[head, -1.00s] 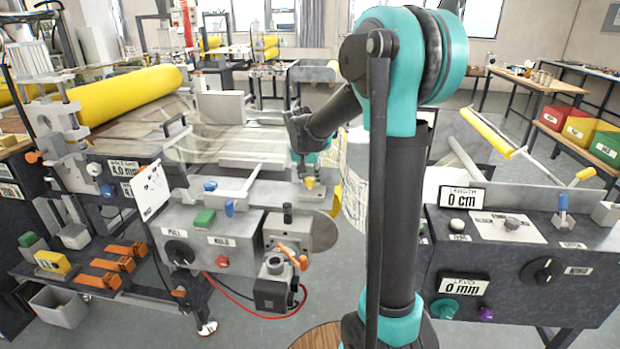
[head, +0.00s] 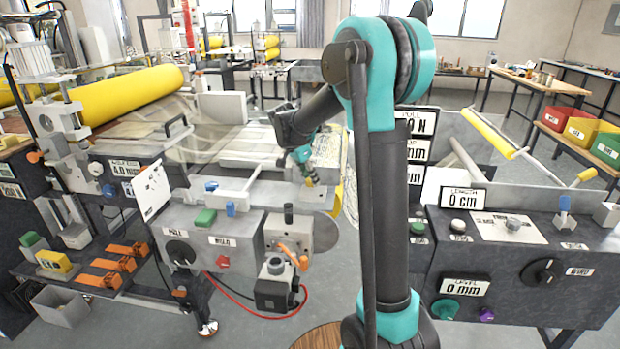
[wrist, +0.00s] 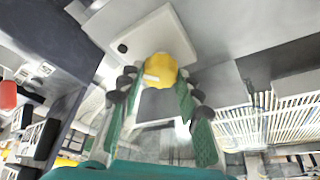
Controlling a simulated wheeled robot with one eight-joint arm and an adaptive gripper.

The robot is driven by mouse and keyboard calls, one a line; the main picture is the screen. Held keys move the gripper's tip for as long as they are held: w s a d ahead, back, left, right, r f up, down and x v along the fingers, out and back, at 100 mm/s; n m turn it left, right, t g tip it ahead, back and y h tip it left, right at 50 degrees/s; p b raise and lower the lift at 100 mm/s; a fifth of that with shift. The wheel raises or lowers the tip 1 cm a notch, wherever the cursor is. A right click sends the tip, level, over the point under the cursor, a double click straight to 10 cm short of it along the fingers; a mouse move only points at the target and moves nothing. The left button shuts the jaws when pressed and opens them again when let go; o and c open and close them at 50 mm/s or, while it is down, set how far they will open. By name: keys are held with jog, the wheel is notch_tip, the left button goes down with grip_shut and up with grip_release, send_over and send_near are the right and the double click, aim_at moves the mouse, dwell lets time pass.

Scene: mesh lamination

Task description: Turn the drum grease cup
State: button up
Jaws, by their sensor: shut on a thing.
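The drum grease cup is a small round yellow knob (wrist: 160,66) with a pale bar mark, in the wrist view. It sits on a light grey plate (wrist: 140,38). My gripper (wrist: 157,82) has its green, dark-padded fingers on both sides of the cup and is shut on it. In the head view my gripper (head: 306,166) reaches down at a tilt to the cup (head: 310,182), behind the grey control box. There the cup is small and partly hidden by the fingers.
The control box (head: 208,237) with a green button, dial and red knob stands in front of the cup. A yellow roller (head: 125,94) lies at the left. A console (head: 520,262) with displays stands at the right.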

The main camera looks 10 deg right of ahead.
dwell(0.4)
jog(key=o, duration=1.2)
jog(key=shift+c, duration=0.2)
